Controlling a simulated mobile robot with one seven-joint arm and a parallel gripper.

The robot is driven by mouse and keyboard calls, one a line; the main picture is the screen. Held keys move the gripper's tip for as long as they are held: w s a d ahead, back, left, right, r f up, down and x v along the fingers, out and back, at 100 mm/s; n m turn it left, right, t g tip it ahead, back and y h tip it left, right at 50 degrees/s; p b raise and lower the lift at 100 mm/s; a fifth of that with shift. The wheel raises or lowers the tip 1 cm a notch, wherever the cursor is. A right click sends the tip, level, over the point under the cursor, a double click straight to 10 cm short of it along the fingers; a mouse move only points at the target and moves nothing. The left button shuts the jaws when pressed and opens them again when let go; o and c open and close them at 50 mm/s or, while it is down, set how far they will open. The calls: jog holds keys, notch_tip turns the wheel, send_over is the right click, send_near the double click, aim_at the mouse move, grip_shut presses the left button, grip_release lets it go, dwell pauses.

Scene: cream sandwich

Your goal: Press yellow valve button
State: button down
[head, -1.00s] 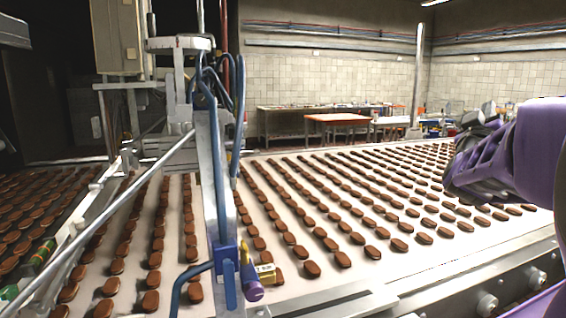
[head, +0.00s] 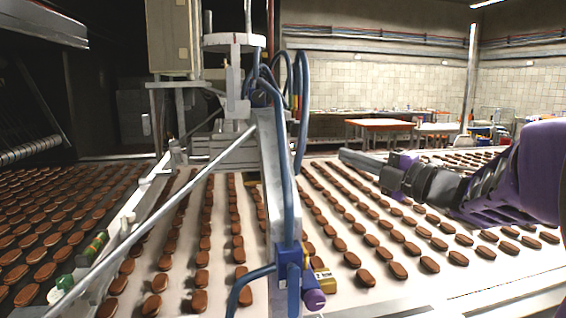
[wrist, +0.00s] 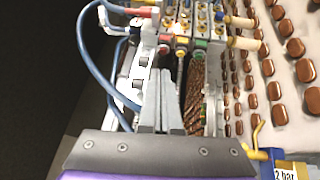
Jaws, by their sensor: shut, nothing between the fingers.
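In the wrist view a valve block (wrist: 190,22) with several brass fittings stands beyond my fingers. Along its near edge is a row of small coloured parts: red, yellow and green. The yellow one (wrist: 181,41) sits between the red and the green and looks like the yellow valve button. My gripper (wrist: 160,76) is shut and empty, with its grey fingers pointing toward this row and apart from it. In the head view my gripper (head: 343,155) reaches in from the right above the conveyor. I cannot make out the yellow button in the head view.
A metal post with blue hoses (head: 279,160) stands left of my gripper. Rows of brown sandwich biscuits cover the conveyor (head: 400,295). A blue hose (wrist: 84,55) loops at left in the wrist view.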

jog(key=a+f+g, duration=0.1)
jog(key=s+a+f+n, duration=0.1)
jog(key=f+g, duration=0.1)
jog(key=shift+s+a+n+g+y, duration=0.25)
jog(key=shift+a+n+g+y, duration=0.05)
jog(key=shift+a+y, duration=0.1)
jog(key=shift+w, duration=0.1)
jog(key=w+d+x, duration=0.1)
jog(key=w+x, duration=0.1)
jog(key=x, duration=1)
jog(key=shift+w, duration=0.3)
jog(key=shift+d, duration=0.1)
